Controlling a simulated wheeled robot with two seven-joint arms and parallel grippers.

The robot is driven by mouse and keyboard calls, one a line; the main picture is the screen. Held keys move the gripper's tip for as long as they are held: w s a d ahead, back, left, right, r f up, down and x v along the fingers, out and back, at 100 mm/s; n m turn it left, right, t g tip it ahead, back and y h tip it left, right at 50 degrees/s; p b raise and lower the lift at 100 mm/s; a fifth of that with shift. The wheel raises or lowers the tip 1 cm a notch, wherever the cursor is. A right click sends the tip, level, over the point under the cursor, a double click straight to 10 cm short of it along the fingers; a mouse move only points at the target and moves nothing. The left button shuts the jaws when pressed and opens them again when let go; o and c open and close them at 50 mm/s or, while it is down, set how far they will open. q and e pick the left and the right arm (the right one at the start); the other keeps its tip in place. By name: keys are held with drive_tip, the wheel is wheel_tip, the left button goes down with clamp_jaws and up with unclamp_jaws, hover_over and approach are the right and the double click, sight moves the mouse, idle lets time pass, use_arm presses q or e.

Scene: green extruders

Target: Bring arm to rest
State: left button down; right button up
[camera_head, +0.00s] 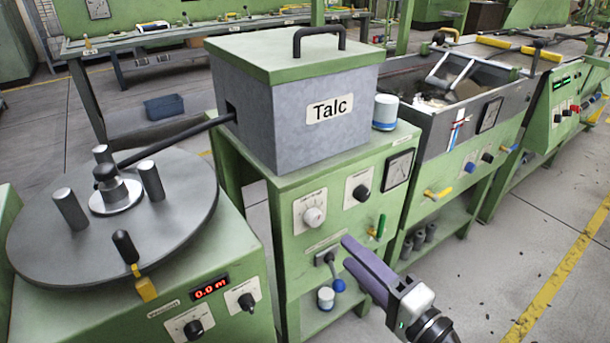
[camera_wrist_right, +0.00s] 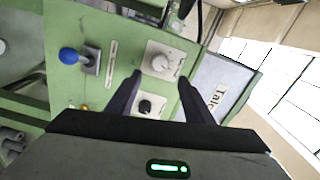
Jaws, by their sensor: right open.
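My right gripper (camera_head: 352,262) shows at the lower middle of the head view, in front of the green Talc cabinet. Its two dark fingers point up and left, toward the cabinet's front panel. In the right wrist view the fingers (camera_wrist_right: 158,86) are apart with nothing between them. Beyond them are a pale dial knob (camera_wrist_right: 162,62) and a black knob (camera_wrist_right: 146,106) on the panel. The pale dial also shows in the head view (camera_head: 313,216). The gripper looks apart from the panel. My left gripper is not in view.
The grey Talc box (camera_head: 285,115) with a green lid stands on the cabinet. A round turntable (camera_head: 110,225) is at the left. An open trough (camera_head: 450,95) is at the right. Open floor (camera_head: 490,270) lies at the lower right, with a yellow line.

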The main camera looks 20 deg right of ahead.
drive_tip(key=s+a+f+n+g+h+p, duration=0.1)
drive_tip(key=s+a+f+n+g+p, duration=0.1)
drive_tip(key=s+f+n, duration=0.5)
drive_tip(key=s+a+f+n+g+h+p, duration=0.2)
drive_tip(key=s+f+n+g+p, duration=0.2)
drive_tip(key=f, duration=0.7)
drive_tip(key=s+n+g, duration=0.2)
drive_tip(key=s+n, duration=0.1)
drive_tip(key=s, duration=0.1)
drive_tip(key=shift+s+f+h, duration=0.25)
drive_tip(key=shift+s+h, duration=0.05)
drive_tip(key=shift+s, duration=0.1)
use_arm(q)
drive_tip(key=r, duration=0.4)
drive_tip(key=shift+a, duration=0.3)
use_arm(e)
drive_tip(key=shift+c, duration=0.2)
